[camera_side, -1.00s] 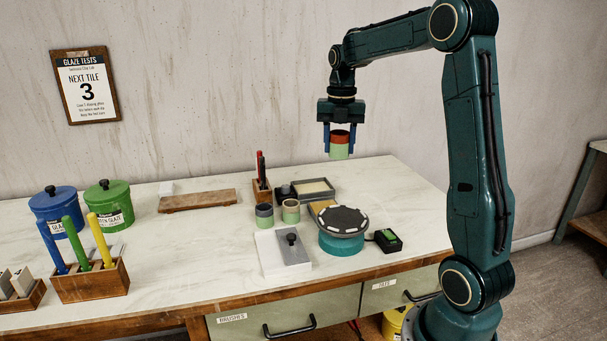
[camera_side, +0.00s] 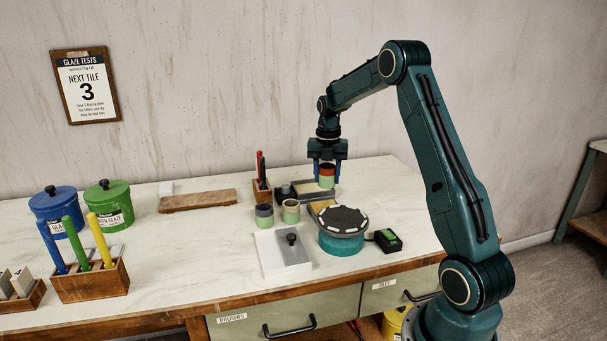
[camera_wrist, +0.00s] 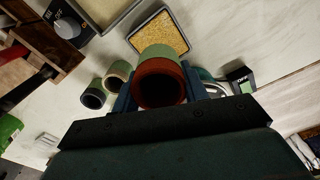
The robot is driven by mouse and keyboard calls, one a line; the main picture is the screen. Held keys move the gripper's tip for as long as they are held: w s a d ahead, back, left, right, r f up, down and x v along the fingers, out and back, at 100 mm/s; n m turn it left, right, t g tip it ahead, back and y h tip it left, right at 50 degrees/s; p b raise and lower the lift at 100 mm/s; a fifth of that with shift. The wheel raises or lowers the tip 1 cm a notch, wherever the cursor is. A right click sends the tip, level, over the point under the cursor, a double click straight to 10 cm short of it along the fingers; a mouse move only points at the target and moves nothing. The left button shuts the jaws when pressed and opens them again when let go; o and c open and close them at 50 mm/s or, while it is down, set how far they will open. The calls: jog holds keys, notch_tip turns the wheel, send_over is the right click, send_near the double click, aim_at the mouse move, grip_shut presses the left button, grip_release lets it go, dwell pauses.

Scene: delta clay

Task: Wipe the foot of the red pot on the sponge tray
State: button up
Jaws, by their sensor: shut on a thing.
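The red pot (camera_side: 327,172) has a red upper part and a pale green lower part. My gripper (camera_side: 327,175) is shut on it and holds it upright above the bench. In the wrist view, the pot's red rim (camera_wrist: 160,64) faces me, and its foot is hidden. The sponge tray (camera_side: 320,205) is dark-edged with a yellow sponge and lies behind the turntable, partly hidden in the side view.
A turntable (camera_side: 342,220) stands just in front of the sponge tray. Two other pots, one dark-rimmed (camera_side: 264,218) and one cream-rimmed (camera_side: 291,213), stand to the left. A grey tray (camera_side: 335,193), a knobbed box and a tool holder (camera_side: 261,192) are behind. A small black device (camera_side: 388,240) is at right.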

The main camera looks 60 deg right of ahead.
aim_at(327, 186)
jog(key=shift+f, duration=0.2)
jog(key=shift+f, duration=1.8)
jog(key=shift+f, duration=0.5)
dwell(0.8)
jog(key=shift+r, duration=0.1)
dwell(0.4)
jog(key=m, duration=0.1)
jog(key=r+m, duration=0.1)
jog(key=m, duration=0.1)
jog(key=r+m, duration=0.1)
jog(key=shift+w+a+r+m, duration=0.25)
jog(key=shift+w+a+m, duration=0.05)
jog(key=shift+w, duration=0.1)
jog(key=m, duration=0.1)
jog(key=r+m, duration=0.2)
jog(key=m, duration=0.1)
jog(key=shift+w+a+r, duration=0.15)
jog(key=shift+w+a, duration=0.05)
jog(key=shift+a, duration=0.1)
